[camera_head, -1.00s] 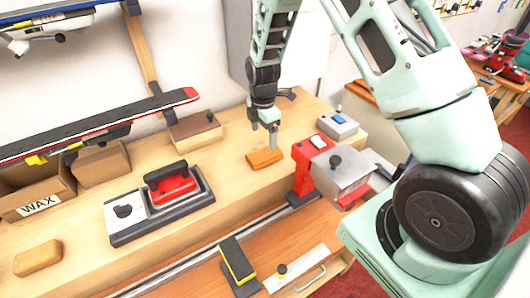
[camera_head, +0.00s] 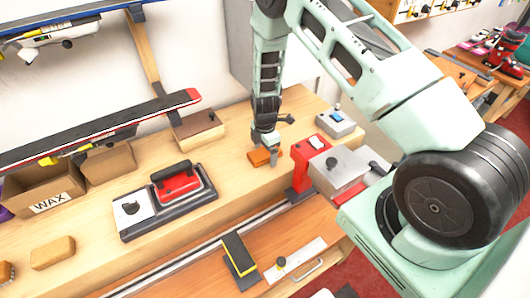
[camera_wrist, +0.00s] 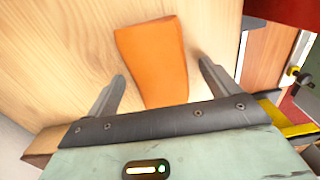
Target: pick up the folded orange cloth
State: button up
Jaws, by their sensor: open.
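The folded orange cloth (camera_head: 262,157) lies flat on the wooden bench top, left of the red clamp-like device. In the wrist view the cloth (camera_wrist: 155,62) sits between and beyond my two fingertips, its near end reaching toward the gripper body. My gripper (camera_head: 265,150) is low over the cloth in the head view, and my open gripper (camera_wrist: 160,85) shows a finger on either side of it in the wrist view. Neither finger touches the cloth in the wrist view. In the head view the gripper hides part of the cloth.
The red and grey device (camera_head: 330,165) stands close on the right. Bare bench lies between the iron and the cloth.

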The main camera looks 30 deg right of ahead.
aim_at(265, 152)
jog(key=c, duration=1.1)
jog(key=shift+o, duration=0.2)
jog(key=shift+r, duration=0.1)
notch_tip(265, 152, up, 10)
jog(key=b, duration=0.4)
